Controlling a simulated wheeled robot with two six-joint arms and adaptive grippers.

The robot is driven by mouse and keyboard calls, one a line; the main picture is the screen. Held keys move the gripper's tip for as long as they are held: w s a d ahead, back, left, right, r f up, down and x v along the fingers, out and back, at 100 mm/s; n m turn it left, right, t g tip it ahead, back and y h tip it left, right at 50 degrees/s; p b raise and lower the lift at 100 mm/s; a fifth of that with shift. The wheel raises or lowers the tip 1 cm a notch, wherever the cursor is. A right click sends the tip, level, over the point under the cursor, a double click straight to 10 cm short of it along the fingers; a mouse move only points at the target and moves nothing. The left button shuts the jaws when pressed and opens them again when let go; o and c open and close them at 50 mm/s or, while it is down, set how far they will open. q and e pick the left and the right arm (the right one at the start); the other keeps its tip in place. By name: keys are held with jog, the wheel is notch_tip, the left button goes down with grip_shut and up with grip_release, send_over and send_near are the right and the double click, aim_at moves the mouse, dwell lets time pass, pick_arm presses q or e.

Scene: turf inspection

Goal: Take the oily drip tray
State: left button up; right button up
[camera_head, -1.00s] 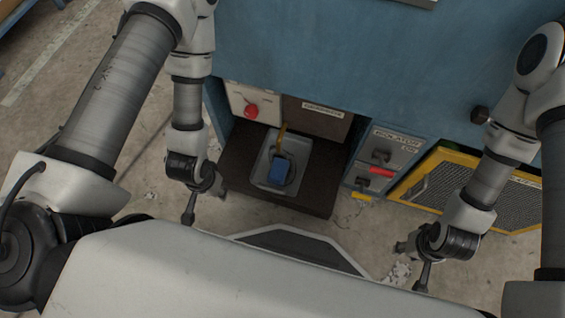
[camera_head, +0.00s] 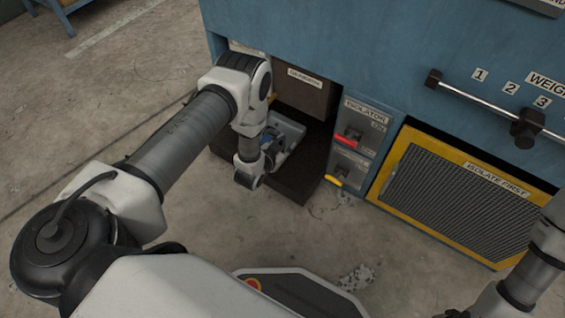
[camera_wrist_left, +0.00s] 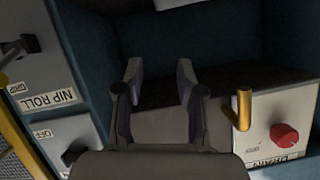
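A yellow handle-like post (camera_wrist_left: 242,110) stands to the right of the fingers there. Only a dark piece of my right gripper (camera_head: 452,314) shows at the bottom edge; its fingers cannot be read.
In the left wrist view a drain panel (camera_wrist_left: 262,107) carries a red knob (camera_wrist_left: 284,135).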

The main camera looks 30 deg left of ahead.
pick_arm(q)
jog(key=b, duration=0.1)
send_near(288, 158)
jog(key=shift+g, duration=0.3)
jog(key=w+r, duration=0.2)
jog(key=r, duration=0.1)
jog(key=shift+w+a+r, duration=0.1)
jog(key=shift+w+r, duration=0.2)
jog(key=shift+w, duration=0.05)
jog(key=b+x, duration=0.5)
jog(key=x, duration=0.2)
jog(key=shift+s+f+b, duration=0.1)
jog(key=shift+f+b, duration=0.3)
jog(key=shift+w, duration=0.2)
jog(key=shift+r, duration=0.2)
pick_arm(e)
notch_tip(288, 158, down, 7)
jog(key=shift+d+f, duration=0.15)
jog(key=shift+f, duration=0.05)
pick_arm(q)
grip_shut()
